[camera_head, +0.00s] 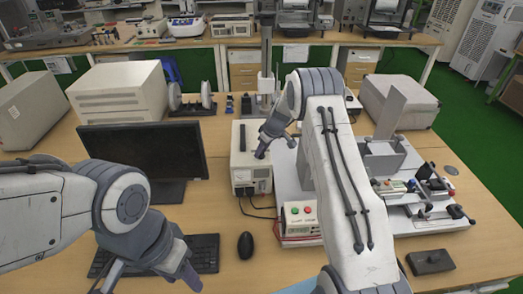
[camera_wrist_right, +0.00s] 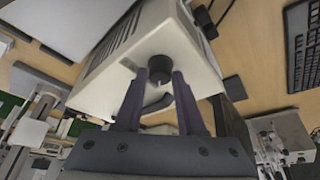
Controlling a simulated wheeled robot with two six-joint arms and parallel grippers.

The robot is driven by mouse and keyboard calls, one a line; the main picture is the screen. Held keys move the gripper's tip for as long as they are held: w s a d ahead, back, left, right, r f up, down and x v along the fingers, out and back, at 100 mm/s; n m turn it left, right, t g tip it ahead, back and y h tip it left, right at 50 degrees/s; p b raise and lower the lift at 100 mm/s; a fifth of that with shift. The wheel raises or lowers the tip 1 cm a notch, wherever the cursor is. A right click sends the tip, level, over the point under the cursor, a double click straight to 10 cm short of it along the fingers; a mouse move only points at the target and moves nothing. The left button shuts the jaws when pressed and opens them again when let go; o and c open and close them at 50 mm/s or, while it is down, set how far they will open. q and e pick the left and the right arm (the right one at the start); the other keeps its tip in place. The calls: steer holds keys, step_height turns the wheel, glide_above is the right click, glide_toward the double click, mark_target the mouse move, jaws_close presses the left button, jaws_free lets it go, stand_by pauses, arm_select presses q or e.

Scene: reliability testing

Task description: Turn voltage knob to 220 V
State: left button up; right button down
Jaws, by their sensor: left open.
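The voltage knob (camera_wrist_right: 160,66) is a dark round knob on the white voltage box (camera_wrist_right: 115,55). In the head view that box (camera_head: 243,178) stands right of the monitor, and the knob is hidden by my right gripper. My right gripper (camera_head: 262,153) points down at the box's top. The knob's scale cannot be read. My left gripper (camera_head: 149,280) is open and empty above the keyboard at the front left.
A black monitor (camera_head: 150,153) stands left of the box. A keyboard (camera_head: 205,252) and mouse (camera_head: 245,245) lie in front. A control box (camera_head: 299,218) with red and green buttons and a test fixture (camera_head: 385,160) stand on the right. Cables run from the box's front.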

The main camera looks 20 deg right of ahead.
steer(key=shift+m, duration=0.3)
steer(key=shift+a+m+h, duration=0.1)
steer(key=shift+m+h, duration=0.4)
steer(key=shift+m, duration=0.4)
steer(key=m+h+p, duration=0.1)
steer(key=m+p, duration=0.1)
steer(key=m, duration=0.1)
steer(key=shift+a+r+t, duration=0.1)
steer(key=shift+t, duration=0.2)
steer(key=shift+m+h, duration=0.3)
steer(key=shift+m, duration=0.3)
steer(key=shift+f+m+b, duration=0.2)
steer(key=shift+m+b, duration=0.2)
steer(key=m+h+b, duration=0.1)
steer(key=m+b, duration=0.2)
steer(key=b, duration=0.2)
steer(key=m+g+h+b, duration=0.1)
steer(key=m+b, duration=0.3)
steer(key=b, duration=0.1)
steer(key=shift+w+a+f+h+b, duration=0.1)
steer(key=shift+a+f+h+b, duration=0.1)
steer(key=shift+h+b, duration=0.2)
steer(key=shift+r+m+g+b, duration=0.15)
steer(key=shift+m+g+b, duration=0.25)
steer(key=shift+m, duration=0.4)
steer(key=shift+r+m+h+b, duration=0.1)
steer(key=shift+m+h+b, duration=0.3)
steer(key=shift+m, duration=0.5)
steer(key=shift+a+g, duration=0.1)
steer(key=shift+g, duration=0.2)
